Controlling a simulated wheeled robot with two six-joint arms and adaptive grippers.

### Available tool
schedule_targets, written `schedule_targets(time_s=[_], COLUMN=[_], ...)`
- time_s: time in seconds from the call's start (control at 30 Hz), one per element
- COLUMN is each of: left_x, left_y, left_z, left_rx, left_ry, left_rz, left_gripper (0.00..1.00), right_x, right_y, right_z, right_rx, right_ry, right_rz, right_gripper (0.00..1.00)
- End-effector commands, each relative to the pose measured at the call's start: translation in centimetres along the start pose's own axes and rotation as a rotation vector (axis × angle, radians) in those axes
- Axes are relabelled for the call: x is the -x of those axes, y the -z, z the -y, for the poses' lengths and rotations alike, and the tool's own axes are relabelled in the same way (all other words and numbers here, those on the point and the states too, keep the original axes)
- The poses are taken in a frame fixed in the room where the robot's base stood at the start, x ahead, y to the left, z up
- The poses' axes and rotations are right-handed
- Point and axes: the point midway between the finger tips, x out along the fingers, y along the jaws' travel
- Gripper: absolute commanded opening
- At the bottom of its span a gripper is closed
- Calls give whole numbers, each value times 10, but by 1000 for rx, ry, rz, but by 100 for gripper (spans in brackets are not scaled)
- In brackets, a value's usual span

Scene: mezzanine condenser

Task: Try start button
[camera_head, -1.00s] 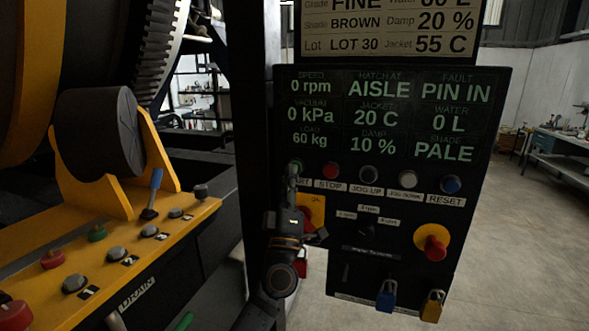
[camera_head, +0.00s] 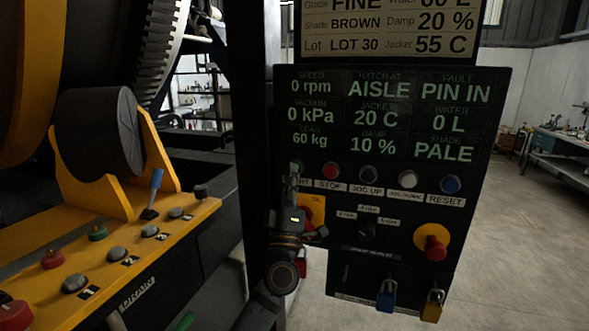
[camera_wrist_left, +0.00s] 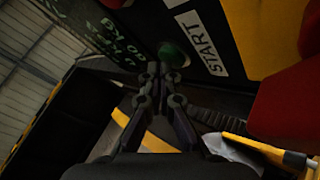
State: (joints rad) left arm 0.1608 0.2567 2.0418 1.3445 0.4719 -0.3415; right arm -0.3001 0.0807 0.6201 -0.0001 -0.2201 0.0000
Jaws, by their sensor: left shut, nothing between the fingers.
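The green start button (camera_wrist_left: 174,53) is on the dark control panel (camera_head: 345,252), beside its white START label (camera_wrist_left: 201,44). In the head view the button (camera_head: 296,165) is partly hidden by my left gripper. My left gripper (camera_wrist_left: 160,70) is shut and empty, its fingertips right at the lower edge of the button. I cannot tell whether they touch it. In the head view the gripper (camera_head: 293,178) points up along the panel's left side. The display reads 0 rpm and fault PIN IN. My right gripper is not in view.
A red stop button (camera_head: 331,170) is just right of the start button. A red and yellow switch (camera_head: 313,210) sits close beside my left gripper. A red emergency knob (camera_head: 435,247) and blue (camera_head: 386,296) and yellow padlocks (camera_head: 432,306) are lower right.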

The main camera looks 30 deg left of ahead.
Motion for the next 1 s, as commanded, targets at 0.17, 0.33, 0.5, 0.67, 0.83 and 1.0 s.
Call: schedule_targets(time_s=[0.17,0.33,0.5,0.67,0.83,1.0], left_x=[5,11,12,14,25,37], left_y=[4,8,8,10,18,27], left_z=[-4,-8,-8,-10,-18,-27], left_rx=[0,-1,-1,-1,0,0], left_ry=[1,1,0,1,2,2], left_rz=[1,0,0,1,3,1], left_gripper=[0,0,0,0,0,0], right_x=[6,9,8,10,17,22], right_y=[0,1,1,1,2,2], right_z=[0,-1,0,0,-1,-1], right_rx=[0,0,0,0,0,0], right_ry=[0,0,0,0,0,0], right_rz=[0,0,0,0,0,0], right_gripper=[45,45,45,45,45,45])
